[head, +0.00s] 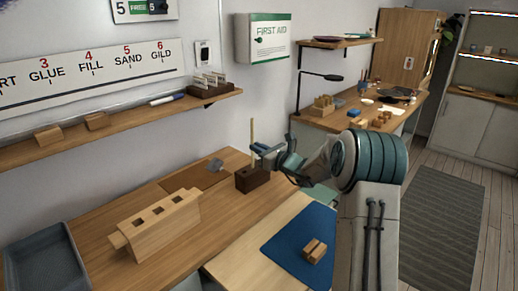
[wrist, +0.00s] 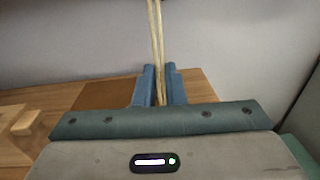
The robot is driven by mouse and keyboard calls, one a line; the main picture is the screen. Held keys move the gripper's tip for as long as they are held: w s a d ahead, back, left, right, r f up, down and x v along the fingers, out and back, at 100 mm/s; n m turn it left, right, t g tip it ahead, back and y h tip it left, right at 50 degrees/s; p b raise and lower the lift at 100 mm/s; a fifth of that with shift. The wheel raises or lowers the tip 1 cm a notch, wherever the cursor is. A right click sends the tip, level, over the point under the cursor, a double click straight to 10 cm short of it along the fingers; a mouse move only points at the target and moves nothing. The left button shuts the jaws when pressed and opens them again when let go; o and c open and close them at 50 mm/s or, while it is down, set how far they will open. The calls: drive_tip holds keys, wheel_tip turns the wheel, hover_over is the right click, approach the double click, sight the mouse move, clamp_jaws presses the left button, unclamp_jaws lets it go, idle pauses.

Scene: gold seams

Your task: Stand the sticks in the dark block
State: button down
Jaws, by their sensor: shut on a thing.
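The dark block (head: 254,180) stands on the wooden table near its back right, by the wall. My gripper (head: 261,152) is just above the block in the head view, shut on a thin pale stick (head: 252,132). The stick is near upright, its upper part rising above the fingers. In the wrist view, pale stick lengths (wrist: 156,40) rise between the blue fingers (wrist: 158,88); I cannot tell whether this is one stick or two close together. The stick's lower end is hidden, so I cannot tell whether it is in the block. The block is hidden in the wrist view.
A pale wooden block with square holes (head: 160,222) stands left on the table, beside a grey bin (head: 45,262). A blue mat (head: 290,243) with small wooden pieces (head: 314,251) lies front right. A wall shelf (head: 125,124) runs above. A brown mat (head: 190,178) lies behind.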

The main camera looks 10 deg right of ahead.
drive_tip(key=shift+f+b, duration=0.3)
drive_tip(key=shift+f, duration=0.15)
drive_tip(key=c, duration=1.4)
unclamp_jaws()
drive_tip(key=shift+c, duration=0.2)
drive_tip(key=b+v, duration=0.1)
drive_tip(key=v, duration=0.8)
